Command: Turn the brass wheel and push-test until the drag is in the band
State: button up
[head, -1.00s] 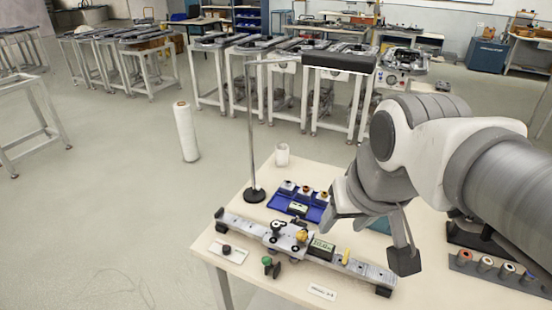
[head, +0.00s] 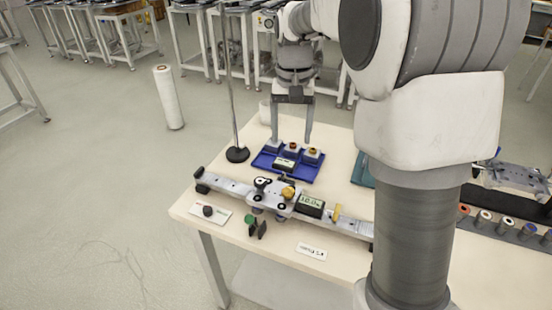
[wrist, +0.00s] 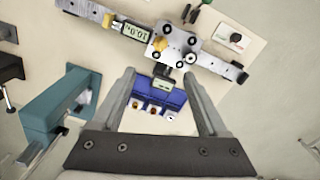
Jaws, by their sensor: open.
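The brass wheel (head: 289,192) sits on top of a carriage (head: 270,197) on a long metal rail (head: 345,222); it also shows in the wrist view (wrist: 160,43). Right of it in the head view is a display (head: 310,204); its digits look like 10.0 but are small. My gripper (head: 292,138) is open and points down above the blue tray (head: 297,177), behind the rail. The wheel lies beyond the fingertips, untouched.
The tray holds several small pots and a small display (head: 284,164). A white plate with a dark knob (head: 208,211) lies front left. A lamp stand's base (head: 237,154) stands left of the tray.

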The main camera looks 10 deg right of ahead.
aim_at(288, 191)
notch_tip(288, 191, down, 18)
jog(key=b, duration=0.2)
jog(key=shift+w+r+b, duration=0.1)
jog(key=shift+r+b, duration=0.05)
jog(key=shift+b, duration=0.15)
grip_shut()
dwell(0.3)
